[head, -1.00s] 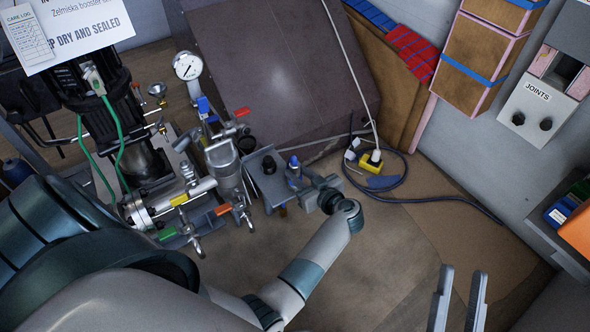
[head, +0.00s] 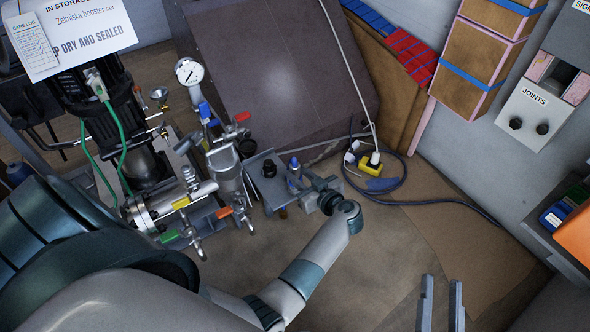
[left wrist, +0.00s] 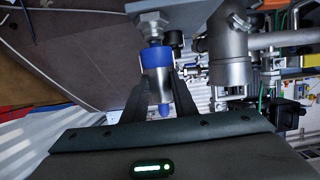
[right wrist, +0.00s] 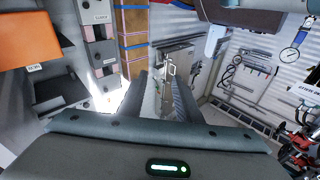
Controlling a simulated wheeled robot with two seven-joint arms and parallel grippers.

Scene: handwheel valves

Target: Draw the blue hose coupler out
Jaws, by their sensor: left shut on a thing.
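The blue hose coupler (head: 294,167) stands at the right end of the grey bracket plate (head: 268,187), beside a black knob (head: 269,167). In the left wrist view it has a blue collar (left wrist: 156,58), a silver body and a blue tip. The collar lies against a hex fitting (left wrist: 151,24); I cannot tell whether there is a gap. My left gripper (left wrist: 160,92) is shut on the coupler, one dark finger on each side. My right gripper (head: 442,281) is empty and open, low at the right, far from the coupler.
Left of the bracket is a crowded pump set with pipes, coloured-handled valves and a pressure gauge (head: 188,71). A dark panel (head: 270,70) leans behind. The floor between my arms is clear.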

